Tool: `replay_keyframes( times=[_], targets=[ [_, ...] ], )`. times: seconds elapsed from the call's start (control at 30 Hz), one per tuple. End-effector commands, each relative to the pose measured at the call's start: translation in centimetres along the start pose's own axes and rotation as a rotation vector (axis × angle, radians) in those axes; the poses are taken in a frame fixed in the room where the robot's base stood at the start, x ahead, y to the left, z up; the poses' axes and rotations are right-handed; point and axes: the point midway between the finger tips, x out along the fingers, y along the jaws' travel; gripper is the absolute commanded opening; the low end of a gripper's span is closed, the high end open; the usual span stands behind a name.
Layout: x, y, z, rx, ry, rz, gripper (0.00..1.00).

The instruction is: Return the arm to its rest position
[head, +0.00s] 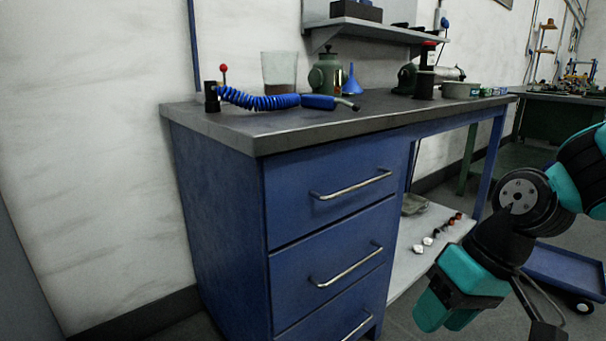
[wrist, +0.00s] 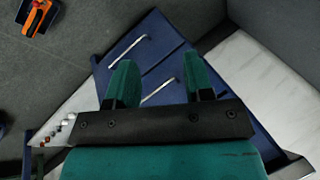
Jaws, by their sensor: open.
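My gripper (head: 446,318) hangs low at the right in the head view, at the end of my teal and black arm, pointing downward. It is in front of the workbench's open lower shelf, to the right of the blue drawers (head: 335,195). In the wrist view my gripper (wrist: 160,72) shows two teal fingers spread apart with nothing between them. The blue drawer front (wrist: 150,65) with its metal handles shows behind and between the fingers. I see no contact with the bench.
The dark benchtop (head: 300,118) carries a blue coiled air hose (head: 260,99), a glass container (head: 279,70) and a green canister (head: 327,75). Small parts (head: 428,241) lie on the lower shelf. A blue cart (head: 565,268) stands at right. An orange-black object (wrist: 38,15) shows in the wrist view.

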Motion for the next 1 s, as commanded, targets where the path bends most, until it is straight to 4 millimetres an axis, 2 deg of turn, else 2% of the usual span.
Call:
replay_keyframes(
  times=[0.03, 0.1, 0.2, 0.37, 0.4, 0.67, 1.0],
  targets=[
    [-1.0, -2.2, 1.0, -0.068, -0.006, 0.012, 0.47],
    [-1.9, -4.4, 2.5, -0.139, -0.019, 0.024, 0.47],
    [-2.9, -6.9, 4.7, -0.230, -0.034, 0.039, 0.47],
    [-4.6, -9.7, 8.0, -0.354, -0.048, 0.057, 0.47],
    [-6.1, -10.2, 7.4, -0.339, -0.050, 0.057, 0.47],
    [-11.9, -12.6, 6.4, -0.335, -0.050, 0.056, 0.47],
    [-23.1, -17.6, 4.7, -0.334, -0.049, 0.055, 0.47]
  ],
)
